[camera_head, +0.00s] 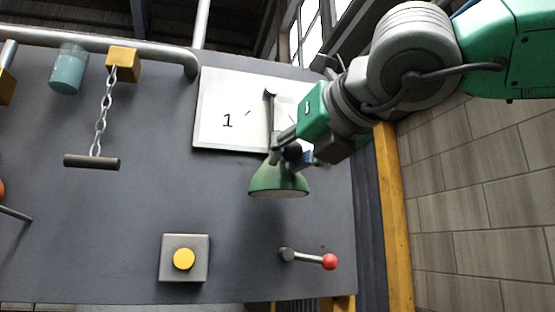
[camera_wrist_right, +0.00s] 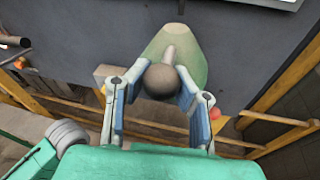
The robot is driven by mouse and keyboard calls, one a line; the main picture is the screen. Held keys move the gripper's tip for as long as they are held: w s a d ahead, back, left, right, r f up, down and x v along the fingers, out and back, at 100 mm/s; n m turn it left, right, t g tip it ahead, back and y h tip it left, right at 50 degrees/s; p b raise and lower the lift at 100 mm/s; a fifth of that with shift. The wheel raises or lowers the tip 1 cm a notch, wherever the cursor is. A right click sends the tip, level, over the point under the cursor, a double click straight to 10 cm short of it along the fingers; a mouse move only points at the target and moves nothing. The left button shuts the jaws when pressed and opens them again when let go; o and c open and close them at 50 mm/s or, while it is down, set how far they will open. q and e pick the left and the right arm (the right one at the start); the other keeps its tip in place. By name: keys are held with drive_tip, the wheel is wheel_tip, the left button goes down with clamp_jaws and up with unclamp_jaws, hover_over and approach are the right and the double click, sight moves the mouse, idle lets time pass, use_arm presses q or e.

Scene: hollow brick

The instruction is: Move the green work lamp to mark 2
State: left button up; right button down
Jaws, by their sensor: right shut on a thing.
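The green work lamp (camera_head: 279,181) has a conical shade and a grey arm, and hangs in front of the grey panel in the head view. In the right wrist view its green shade (camera_wrist_right: 190,42) is at the top, with a round dark knob between the fingers. My right gripper (camera_head: 293,154) is shut on the lamp near its neck; its two fingers (camera_wrist_right: 158,88) stand either side of the knob. A white board (camera_head: 215,125) behind the lamp shows a "1" at its left. No "2" is readable; my right arm covers the board's right part. My left gripper is not in view.
On the grey panel (camera_head: 130,200) are a yellow button box (camera_head: 184,258), a red-knobbed lever (camera_head: 315,259), a chain with a dark bar (camera_head: 92,162) and a teal cup (camera_head: 68,70). A pipe rail runs along the top left. A yellow post (camera_head: 394,220) stands at right.

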drive_tip(key=shift+s+d+r, duration=0.15)
drive_tip(key=shift+d+r, duration=0.1)
drive_tip(key=shift+r, duration=0.35)
drive_tip(key=c, duration=1.2)
unclamp_jaws()
drive_tip(key=shift+s+f, duration=0.1)
drive_tip(key=shift+s, duration=0.4)
drive_tip(key=shift+w+a+f, duration=0.1)
drive_tip(key=shift+w+f, duration=0.05)
drive_tip(key=shift+f, duration=0.05)
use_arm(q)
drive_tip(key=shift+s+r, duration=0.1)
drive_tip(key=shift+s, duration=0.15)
use_arm(e)
drive_tip(key=shift+v, duration=6.1)
